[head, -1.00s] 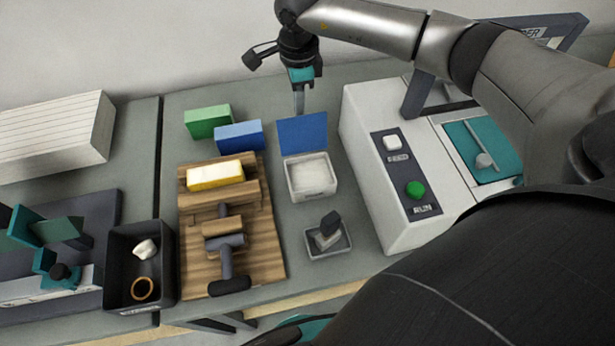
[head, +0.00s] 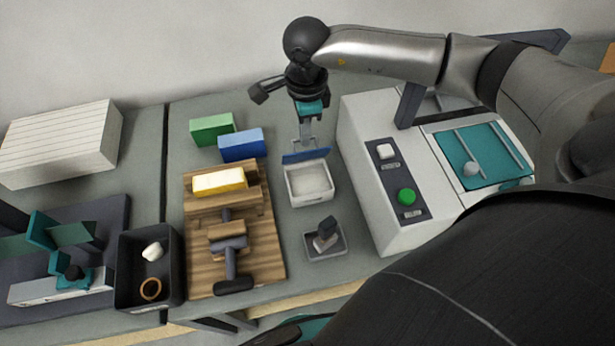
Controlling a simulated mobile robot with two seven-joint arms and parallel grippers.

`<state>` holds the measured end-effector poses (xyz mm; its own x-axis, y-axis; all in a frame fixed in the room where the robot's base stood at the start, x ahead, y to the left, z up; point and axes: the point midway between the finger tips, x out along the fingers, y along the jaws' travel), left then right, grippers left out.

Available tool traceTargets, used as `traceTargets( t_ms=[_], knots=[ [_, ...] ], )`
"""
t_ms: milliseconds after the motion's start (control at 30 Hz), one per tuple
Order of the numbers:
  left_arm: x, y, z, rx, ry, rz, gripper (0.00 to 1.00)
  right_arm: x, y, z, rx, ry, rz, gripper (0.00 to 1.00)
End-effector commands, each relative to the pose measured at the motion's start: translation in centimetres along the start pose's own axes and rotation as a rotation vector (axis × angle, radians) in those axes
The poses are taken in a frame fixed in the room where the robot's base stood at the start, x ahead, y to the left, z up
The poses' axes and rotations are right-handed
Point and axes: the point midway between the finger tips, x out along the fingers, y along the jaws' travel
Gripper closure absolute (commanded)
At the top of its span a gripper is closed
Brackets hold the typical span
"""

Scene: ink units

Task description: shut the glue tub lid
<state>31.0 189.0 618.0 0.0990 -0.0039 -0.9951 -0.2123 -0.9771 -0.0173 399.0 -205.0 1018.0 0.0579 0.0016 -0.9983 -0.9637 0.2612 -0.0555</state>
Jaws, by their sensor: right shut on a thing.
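The glue tub (head: 310,186) is a small white open box with pale content, in the middle of the table in the head view. Its blue lid (head: 306,156) stands at the tub's back edge and shows as a narrow, nearly edge-on strip. The lid is raised, and the inside of the tub is visible. My right gripper (head: 308,144) reaches down from above at the back and is shut on the lid; its fingers hide part of it. My left gripper is not in view.
Green (head: 212,130) and blue (head: 241,145) blocks stand left of the lid. A wooden rack (head: 262,225) with a yellow block and a roller lies to the left. A stamp in a grey tray (head: 325,240) sits in front. A white machine (head: 362,165) stands close on the right.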

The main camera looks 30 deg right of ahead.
Motion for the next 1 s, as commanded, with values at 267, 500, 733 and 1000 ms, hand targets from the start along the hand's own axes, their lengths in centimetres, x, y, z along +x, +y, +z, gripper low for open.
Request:
traceTargets(
  t_ms=[267,500,733,1000],
  knots=[
    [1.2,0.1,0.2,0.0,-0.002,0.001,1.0,2.9,1.4,0.0,-0.008,0.013,0.057,1.0],
    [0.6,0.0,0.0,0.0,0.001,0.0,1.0,1.7,1.0,0.0,-0.01,0.013,0.062,1.0],
    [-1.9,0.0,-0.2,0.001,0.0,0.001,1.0,-1.9,0.8,0.0,-0.014,0.014,0.058,1.0],
    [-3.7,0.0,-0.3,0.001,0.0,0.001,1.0,-4.9,0.4,-0.1,-0.012,0.015,0.053,1.0]
  ],
)
